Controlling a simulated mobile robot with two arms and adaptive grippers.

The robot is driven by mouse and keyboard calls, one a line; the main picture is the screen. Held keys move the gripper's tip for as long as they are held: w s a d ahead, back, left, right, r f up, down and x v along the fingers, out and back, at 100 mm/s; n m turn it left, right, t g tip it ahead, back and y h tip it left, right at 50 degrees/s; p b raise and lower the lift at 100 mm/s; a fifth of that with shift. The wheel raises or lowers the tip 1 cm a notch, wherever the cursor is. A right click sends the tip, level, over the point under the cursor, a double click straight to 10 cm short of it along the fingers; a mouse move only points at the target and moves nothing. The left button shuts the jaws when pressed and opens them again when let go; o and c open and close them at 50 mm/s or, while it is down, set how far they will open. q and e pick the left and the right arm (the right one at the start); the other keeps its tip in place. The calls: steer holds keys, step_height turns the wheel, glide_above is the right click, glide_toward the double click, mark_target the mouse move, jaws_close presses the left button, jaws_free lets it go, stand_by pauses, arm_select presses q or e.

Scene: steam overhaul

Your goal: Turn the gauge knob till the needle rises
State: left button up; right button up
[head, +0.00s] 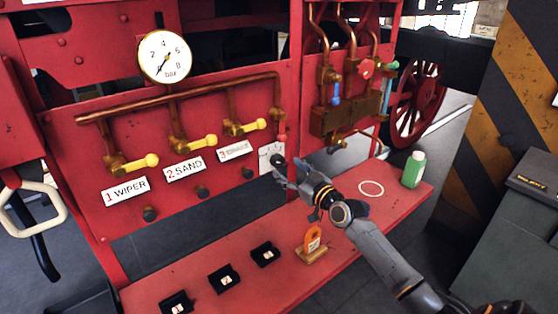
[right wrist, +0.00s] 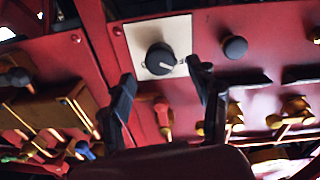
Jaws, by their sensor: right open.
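The round white gauge (head: 165,56) is marked in bar, and its dark needle points to the lower left, below the 2. The knob is a black round dial with a pale mark on a white square plate; the right wrist view shows the knob (right wrist: 160,59) and plate (right wrist: 181,30) clearly. In the head view the plate (head: 266,154) is partly covered by my right gripper (head: 279,168). In the right wrist view my right gripper (right wrist: 162,75) is open, its fingers appearing on either side of the knob. Contact cannot be told. My left gripper is out of view.
Yellow-handled valves (head: 138,163) on copper pipes sit left of the plate above labels. The red shelf (head: 210,266) holds black numbered blocks (head: 224,279), an orange tag on a stand (head: 312,243) and a green bottle (head: 413,170). Another black knob (right wrist: 235,47) is beside the plate.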

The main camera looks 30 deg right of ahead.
mark_target(280, 162)
steer(key=shift+w+a, duration=0.1)
steer(key=shift+w, duration=2.55)
steer(key=c, duration=1.2)
steer(key=shift+o, duration=0.2)
steer(key=shift+m, duration=0.3)
steer(key=m, duration=0.3)
steer(key=shift+m, duration=2)
